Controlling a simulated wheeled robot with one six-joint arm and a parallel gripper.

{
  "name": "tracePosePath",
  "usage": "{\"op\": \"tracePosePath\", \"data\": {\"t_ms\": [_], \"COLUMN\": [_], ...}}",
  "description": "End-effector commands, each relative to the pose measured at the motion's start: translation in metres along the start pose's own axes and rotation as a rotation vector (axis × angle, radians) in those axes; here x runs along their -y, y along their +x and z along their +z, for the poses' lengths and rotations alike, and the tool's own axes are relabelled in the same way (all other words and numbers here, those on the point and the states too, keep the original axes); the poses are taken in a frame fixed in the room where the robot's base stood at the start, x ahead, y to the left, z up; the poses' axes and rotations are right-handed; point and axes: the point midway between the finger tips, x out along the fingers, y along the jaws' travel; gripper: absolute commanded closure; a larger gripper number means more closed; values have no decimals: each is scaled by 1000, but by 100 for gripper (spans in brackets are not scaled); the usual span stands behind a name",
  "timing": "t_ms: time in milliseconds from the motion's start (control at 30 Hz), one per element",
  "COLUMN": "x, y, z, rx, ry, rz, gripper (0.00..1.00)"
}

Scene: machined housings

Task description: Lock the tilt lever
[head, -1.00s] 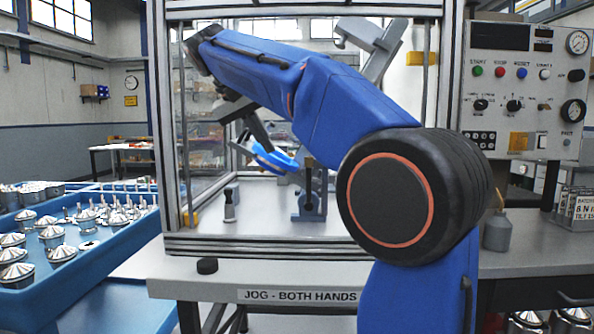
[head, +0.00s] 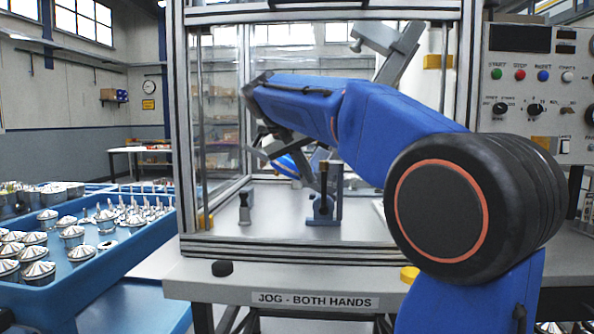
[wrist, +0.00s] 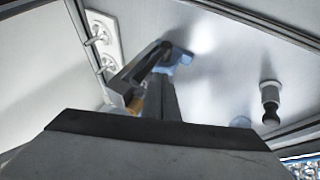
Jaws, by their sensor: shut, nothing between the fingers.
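My gripper (head: 304,172) is just left of the fixture's upper part, partly hidden behind my arm. It is shut and empty. In the wrist view its dark body fills the bottom. I cannot tell whether it touches the lever.
A small dark-topped post (head: 244,208) stands left of the fixture; it also shows in the wrist view (wrist: 270,103). The enclosure's metal frame (head: 190,130) and clear side wall close in the left. A blue tray (head: 95,268) of metal parts lies outside. A button panel (head: 535,90) is right.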

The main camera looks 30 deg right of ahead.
Motion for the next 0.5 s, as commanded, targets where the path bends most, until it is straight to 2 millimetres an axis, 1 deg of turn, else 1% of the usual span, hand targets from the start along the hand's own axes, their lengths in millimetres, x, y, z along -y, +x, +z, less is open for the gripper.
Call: {"op": "tracePosePath", "data": {"t_ms": [33,167,500], "x": [-4,-9,-11], "y": [3,6,6], "z": [0,0,0], "rx": [2,1,0], "ry": [1,0,-1], "rz": [1,0,0], "gripper": [100,100,100]}}
